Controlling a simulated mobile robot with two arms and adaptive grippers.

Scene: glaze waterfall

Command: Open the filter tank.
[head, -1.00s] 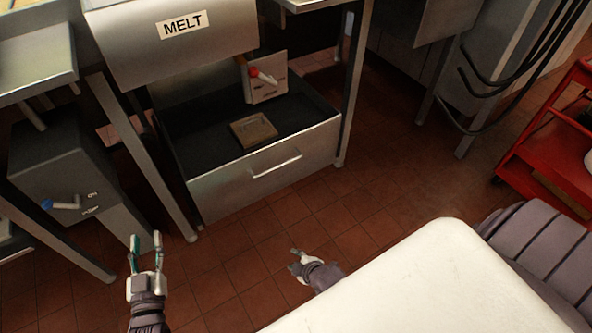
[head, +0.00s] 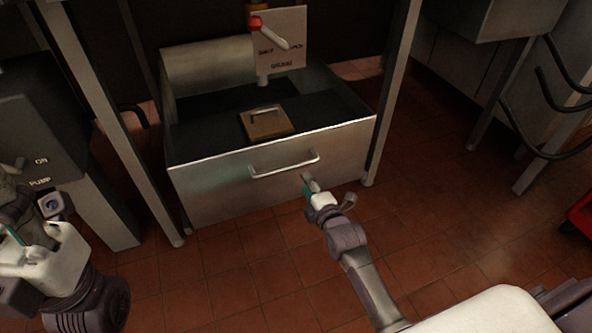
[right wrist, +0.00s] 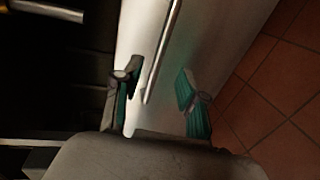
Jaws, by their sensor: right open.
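The filter tank (head: 215,186) is a grey metal drawer-like box low under the machine, its dark inside showing from above. A bar handle (head: 284,165) runs across its front panel. My right gripper (head: 307,186) is open and empty just in front of the panel, slightly below the handle's right part. In the right wrist view the handle bar (right wrist: 164,45) lies ahead of and between the parted fingers (right wrist: 158,82), not gripped. My left gripper (head: 35,215) is at the left edge, away from the tank; its jaws are unclear.
A brown block with a small handle (head: 267,123) lies inside the tank. Above it hangs a plate with a red-tipped lever (head: 275,33). Metal legs (head: 108,120) stand at either side. A grey pump box (head: 35,140) is at left. The tiled floor (head: 230,270) in front is clear.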

